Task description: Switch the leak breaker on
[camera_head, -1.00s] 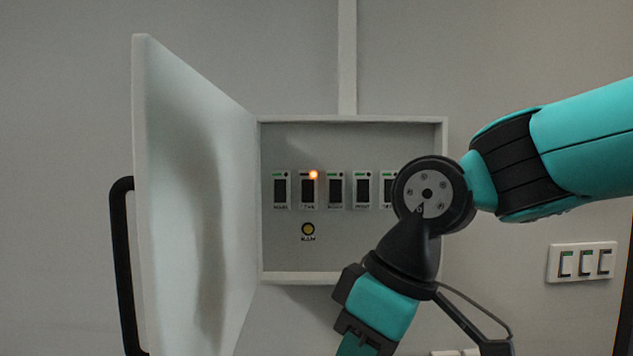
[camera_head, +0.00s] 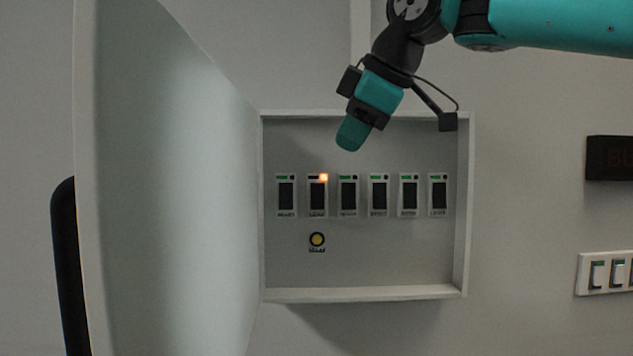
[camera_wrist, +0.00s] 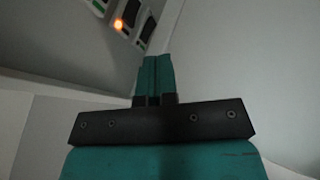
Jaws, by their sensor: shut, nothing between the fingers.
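The open breaker box (camera_head: 365,293) holds a row of several breakers. The second from the left has a lit orange lamp, and its small label appears to read LEAK; I take it as the leak breaker (camera_head: 317,195). The others show green marks at the top. A round yellow button (camera_head: 317,240) sits below the lit breaker. My gripper (camera_head: 350,140) is shut and empty, in front of the upper part of the box, above and right of the lit breaker, not touching it. In the wrist view my gripper's closed fingers (camera_wrist: 155,75) show, with the lit breaker (camera_wrist: 126,16) at upper left.
The box door (camera_head: 170,190) stands open on the left, with a black handle (camera_head: 67,260). A white switch plate (camera_head: 605,273) and a dark sign (camera_head: 608,158) are on the wall at the right.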

